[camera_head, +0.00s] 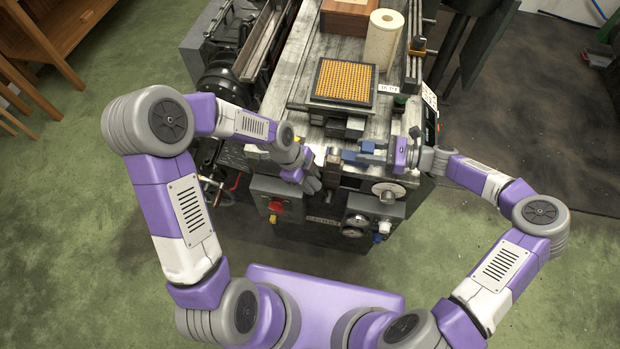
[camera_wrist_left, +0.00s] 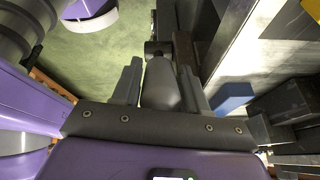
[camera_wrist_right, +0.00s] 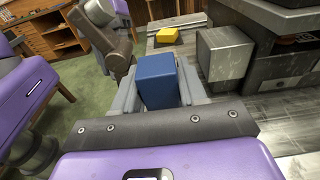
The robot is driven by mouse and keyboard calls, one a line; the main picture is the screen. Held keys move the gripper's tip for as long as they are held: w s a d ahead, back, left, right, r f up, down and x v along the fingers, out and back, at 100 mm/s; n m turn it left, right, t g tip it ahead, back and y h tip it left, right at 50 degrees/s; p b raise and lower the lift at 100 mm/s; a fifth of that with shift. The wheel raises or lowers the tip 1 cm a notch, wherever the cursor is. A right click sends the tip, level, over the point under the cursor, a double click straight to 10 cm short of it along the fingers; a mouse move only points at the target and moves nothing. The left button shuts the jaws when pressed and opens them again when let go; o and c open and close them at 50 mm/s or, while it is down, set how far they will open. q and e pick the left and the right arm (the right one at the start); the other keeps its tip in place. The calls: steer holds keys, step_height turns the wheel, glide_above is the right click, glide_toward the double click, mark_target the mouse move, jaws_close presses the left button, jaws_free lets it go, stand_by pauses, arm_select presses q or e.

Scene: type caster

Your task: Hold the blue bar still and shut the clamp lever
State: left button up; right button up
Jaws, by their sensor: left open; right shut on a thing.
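The blue bar (camera_head: 352,156) lies across the front of the machine bench. My right gripper (camera_head: 374,151) is shut on it from the right; the bar's blue end (camera_wrist_right: 158,82) stands between the fingers in the right wrist view. My left gripper (camera_head: 308,172) is at the bench's front edge, left of the bar. In the left wrist view a grey tapered handle, which looks like the clamp lever (camera_wrist_left: 160,86), lies between its open fingers. I cannot tell whether they touch it. The blue bar (camera_wrist_left: 232,97) shows to the right there. In the head view my left gripper largely hides the lever.
A tray of small orange pieces (camera_head: 317,95), a paper roll (camera_head: 383,40) and a wooden box (camera_head: 348,14) stand farther back on the bench. A yellow block (camera_wrist_right: 167,36) lies beyond the bar. Control boxes with a red switch (camera_head: 276,206) and dials hang below the front edge.

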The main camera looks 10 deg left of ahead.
arm_select(q)
jaws_close()
steer(key=shift+a+f, duration=0.15)
stand_by(0.4)
steer(key=shift+a+f+h, duration=0.8)
steer(key=shift+f+h, duration=0.3)
steer(key=shift+h, duration=0.4)
steer(key=shift+a+f+h, duration=0.8)
steer(key=shift+f+h, duration=0.3)
steer(key=shift+h, duration=0.4)
steer(key=shift+a+f+h, duration=0.8)
steer(key=shift+f+h, duration=0.3)
steer(key=shift+h, duration=0.4)
